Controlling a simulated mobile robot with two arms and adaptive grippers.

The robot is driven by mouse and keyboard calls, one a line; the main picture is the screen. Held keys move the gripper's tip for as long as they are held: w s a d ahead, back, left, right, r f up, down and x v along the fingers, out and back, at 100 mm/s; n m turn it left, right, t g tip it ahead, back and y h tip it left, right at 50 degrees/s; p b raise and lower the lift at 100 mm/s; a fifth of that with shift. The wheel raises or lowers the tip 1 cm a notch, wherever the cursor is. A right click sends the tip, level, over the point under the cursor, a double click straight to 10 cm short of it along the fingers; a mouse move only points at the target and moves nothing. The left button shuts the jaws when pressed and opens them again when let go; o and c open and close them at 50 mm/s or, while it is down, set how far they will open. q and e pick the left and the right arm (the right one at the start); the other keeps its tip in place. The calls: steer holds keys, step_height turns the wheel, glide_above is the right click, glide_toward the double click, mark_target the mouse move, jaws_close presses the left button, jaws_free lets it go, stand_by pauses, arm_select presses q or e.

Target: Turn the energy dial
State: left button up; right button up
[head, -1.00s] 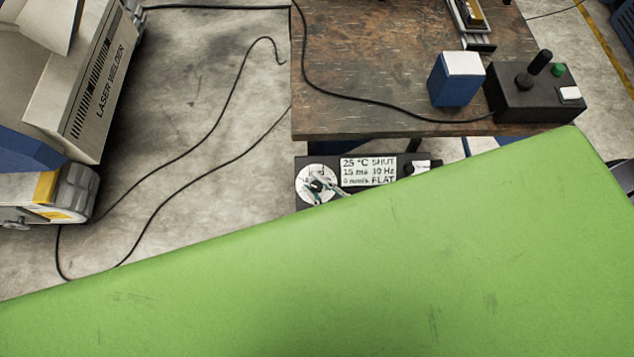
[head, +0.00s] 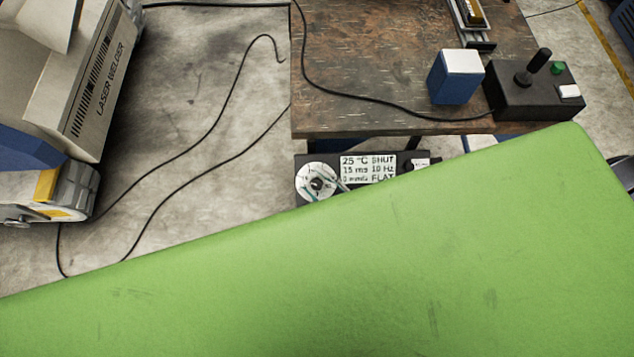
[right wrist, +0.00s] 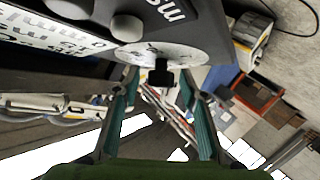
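A dial with a black knob on a round white scale (head: 308,172) sits at the left end of a dark control box (head: 424,179) below the table in the head view. My right gripper (head: 327,191) is at the dial's lower edge, its teal fingertips barely showing past my green arm. In the right wrist view the gripper (right wrist: 158,73) is open, one finger on each side of the black knob (right wrist: 161,77). Gaps show between knob and fingers; contact is not seen. The scale's marks are too small to read. My left gripper is not in view.
A white display panel (head: 368,169) and small knobs (right wrist: 126,27) are beside the dial. A wooden table (head: 380,60) holds a blue box (head: 455,85) and a joystick box (head: 535,100). A laser welder (head: 75,90) stands left; cables lie on the floor.

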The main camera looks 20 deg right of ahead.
steer(key=v, duration=1.2)
steer(key=shift+s, duration=0.15)
